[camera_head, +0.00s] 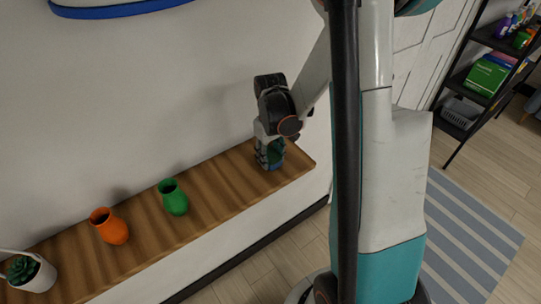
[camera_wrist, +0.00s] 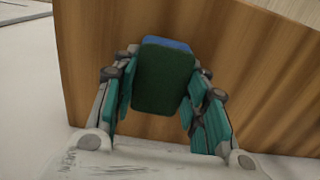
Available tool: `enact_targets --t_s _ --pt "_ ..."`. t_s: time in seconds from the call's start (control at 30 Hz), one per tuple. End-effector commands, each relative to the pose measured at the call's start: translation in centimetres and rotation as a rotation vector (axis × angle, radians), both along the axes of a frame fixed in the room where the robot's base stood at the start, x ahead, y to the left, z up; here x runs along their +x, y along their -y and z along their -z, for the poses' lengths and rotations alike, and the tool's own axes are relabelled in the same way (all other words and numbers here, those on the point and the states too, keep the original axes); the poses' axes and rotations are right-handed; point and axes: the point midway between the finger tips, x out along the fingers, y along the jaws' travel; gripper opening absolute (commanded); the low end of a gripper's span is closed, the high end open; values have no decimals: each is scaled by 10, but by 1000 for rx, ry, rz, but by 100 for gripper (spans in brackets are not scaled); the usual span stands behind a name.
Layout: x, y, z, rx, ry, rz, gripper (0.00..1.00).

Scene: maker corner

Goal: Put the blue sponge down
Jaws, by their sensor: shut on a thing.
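The blue sponge (camera_wrist: 166,75) has a dark green face turned to the wrist camera, with a strip of blue at its far edge. My gripper (camera_wrist: 163,92) is shut on it, with teal-padded fingers on both sides. In the head view my gripper (camera_head: 269,153) points down at the right end of the wooden shelf (camera_head: 225,185). A bit of the sponge (camera_head: 275,166) shows blue between the fingers, low over the wood. The fingers hide most of it there, and I cannot tell whether it touches the shelf.
A green vase (camera_head: 174,198), an orange vase (camera_head: 110,227) and a potted plant (camera_head: 34,272) stand further left on the shelf. Bare wood lies between the green vase and my gripper. The shelf's right end is close to my gripper. A wall runs behind.

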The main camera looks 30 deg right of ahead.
Motion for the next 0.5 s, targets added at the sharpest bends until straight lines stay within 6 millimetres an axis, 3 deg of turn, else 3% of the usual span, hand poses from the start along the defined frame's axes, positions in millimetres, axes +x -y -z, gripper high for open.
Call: enact_targets --t_s 0.2,0.23,0.3,0.5 --pt "0 0 3 0 0 0 14" --pt "0 0 4 0 0 0 42" --pt "0 0 2 0 0 0 58" --pt "0 0 2 0 0 0 60"
